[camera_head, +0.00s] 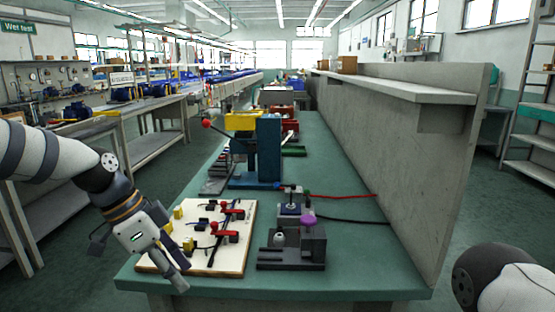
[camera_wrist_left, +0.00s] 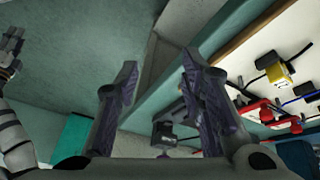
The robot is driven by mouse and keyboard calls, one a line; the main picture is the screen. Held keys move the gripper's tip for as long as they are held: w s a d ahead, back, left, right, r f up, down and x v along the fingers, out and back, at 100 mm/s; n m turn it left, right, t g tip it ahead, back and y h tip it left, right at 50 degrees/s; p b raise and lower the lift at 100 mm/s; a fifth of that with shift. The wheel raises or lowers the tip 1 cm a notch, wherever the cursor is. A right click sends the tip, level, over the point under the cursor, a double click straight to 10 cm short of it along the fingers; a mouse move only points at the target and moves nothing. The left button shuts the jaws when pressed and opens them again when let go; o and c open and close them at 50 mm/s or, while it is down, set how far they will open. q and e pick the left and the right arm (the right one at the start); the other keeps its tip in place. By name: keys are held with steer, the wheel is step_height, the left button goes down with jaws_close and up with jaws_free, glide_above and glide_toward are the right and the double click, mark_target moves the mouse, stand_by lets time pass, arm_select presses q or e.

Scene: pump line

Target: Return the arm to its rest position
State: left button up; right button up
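My left arm comes in from the left in the head view. Its gripper (camera_head: 183,277) points down over the front left corner of the white wiring board (camera_head: 232,262), near the table's front edge. In the left wrist view the two fingers of my left gripper (camera_wrist_left: 159,62) stand apart with nothing between them. Part of my right arm (camera_head: 500,285) shows at the lower right of the head view. What looks like my right gripper (camera_wrist_left: 11,48) shows small at the left edge of the left wrist view; its fingers are unclear.
The green table (camera_head: 350,270) carries the board with red, yellow and black parts, a dark fixture (camera_head: 292,252) with a purple knob (camera_head: 308,221), and a blue press (camera_head: 269,150). A grey partition (camera_head: 420,160) runs along the right. The table's front right is clear.

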arm_select(q)
steer(key=s+d+f+n+g, duration=0.1)
steer(key=s+f+n, duration=0.1)
steer(key=f, duration=0.5)
steer(key=s+d+f+n, duration=0.1)
steer(key=s+d+f, duration=0.1)
steer(key=f, duration=0.4)
steer(key=s+f+n+g+y, duration=0.1)
steer(key=s+f+n, duration=0.3)
steer(key=s+f, duration=0.8)
steer(key=s+a+f+n+y, duration=0.1)
steer(key=s+a+n+y, duration=0.1)
steer(key=s, duration=0.9)
steer(key=s+a+f+n+g+y, duration=0.1)
steer(key=s+a+n, duration=0.3)
steer(key=s, duration=0.8)
steer(key=shift+s+a+f+y, duration=0.15)
steer(key=shift+s+a+y, duration=0.15)
steer(key=shift+a+y, duration=0.1)
arm_select(e)
steer(key=shift+w, duration=0.6)
